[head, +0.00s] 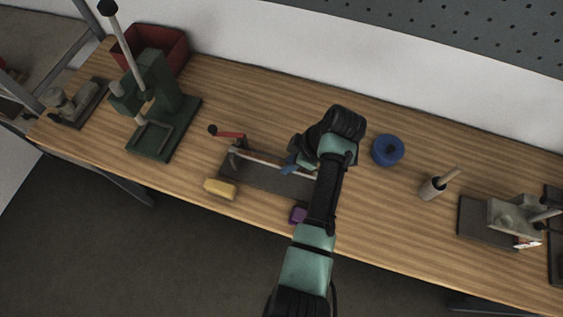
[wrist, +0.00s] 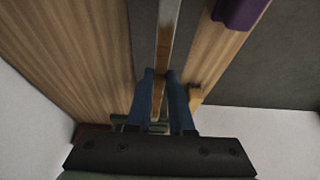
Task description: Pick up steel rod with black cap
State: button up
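A pale steel rod with a black cap (head: 122,42) stands tilted at the upper left, rising from the green press. A second pale bar (head: 262,161) lies along the dark plate (head: 240,177) mid-bench. It has a red lever with a dark knob (head: 213,130) at its left end. I cannot tell which of these is the named rod. My gripper (head: 288,164) with blue fingers is over the right part of the mid-bench bar. In the wrist view, a steel bar (wrist: 167,30) runs between the fingers (wrist: 162,76), which are apart; contact is unclear.
A yellow block (head: 220,189) and a purple block (head: 298,214) lie near the front edge. A blue ring (head: 388,150), a cup with a wooden handle (head: 433,188) and a grey device (head: 508,217) stand to the right. A red bin (head: 170,44) is at the back left.

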grip_shut()
dwell(1.2)
